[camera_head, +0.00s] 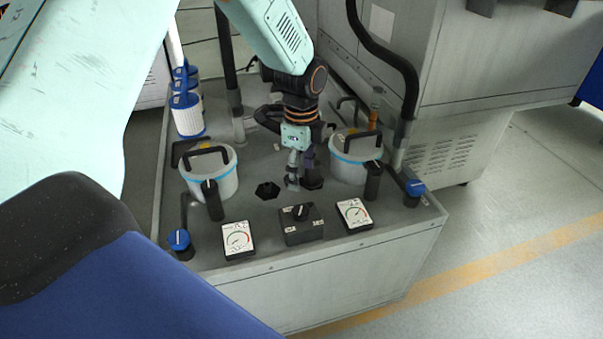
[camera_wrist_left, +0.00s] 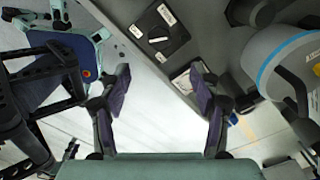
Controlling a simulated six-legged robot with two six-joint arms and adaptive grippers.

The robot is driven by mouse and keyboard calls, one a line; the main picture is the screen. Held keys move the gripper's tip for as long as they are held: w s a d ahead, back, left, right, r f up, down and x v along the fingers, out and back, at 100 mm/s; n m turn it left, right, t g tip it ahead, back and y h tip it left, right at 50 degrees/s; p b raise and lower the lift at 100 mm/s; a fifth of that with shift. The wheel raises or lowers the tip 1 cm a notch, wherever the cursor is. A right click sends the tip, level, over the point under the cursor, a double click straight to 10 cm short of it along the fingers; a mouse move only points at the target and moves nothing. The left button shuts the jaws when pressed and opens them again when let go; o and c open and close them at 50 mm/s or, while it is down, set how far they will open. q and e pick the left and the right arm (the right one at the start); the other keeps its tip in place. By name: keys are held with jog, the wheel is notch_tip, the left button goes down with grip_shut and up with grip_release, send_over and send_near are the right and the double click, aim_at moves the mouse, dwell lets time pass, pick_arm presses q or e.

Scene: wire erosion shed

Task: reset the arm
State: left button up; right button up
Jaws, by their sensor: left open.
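My left arm (camera_head: 285,40) comes in from the upper left in the head view and hangs down over the grey cabinet top (camera_head: 255,212). My left gripper (camera_head: 297,180) points down above the back middle of that top, between two white canisters. In the left wrist view the gripper (camera_wrist_left: 162,95) has its two dark fingers spread wide with nothing between them. Whether its fingertips touch the cabinet top cannot be told.
White canisters with blue bands, left (camera_head: 214,178) and right (camera_head: 351,170), flank the gripper. A switch box (camera_head: 302,228) stands in front, between the left gauge (camera_head: 237,241) and right gauge (camera_head: 354,215). A black hose (camera_head: 391,55) rises behind. Open floor (camera_head: 500,225) lies right.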

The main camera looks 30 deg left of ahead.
dwell(0.4)
pick_arm(q)
jog(key=s+d+f+n+t, duration=0.45)
jog(key=d+f+n, duration=0.25)
jog(key=f+n, duration=0.45)
jog(key=s+f+n+g, duration=0.2)
jog(key=s+f, duration=0.1)
jog(key=s, duration=1.1)
jog(key=s+d+f+n+g, duration=0.1)
jog(key=s+f+n+g, duration=0.1)
jog(key=s, duration=1.2)
jog(key=shift+f+n, duration=0.55)
jog(key=shift+f, duration=0.3)
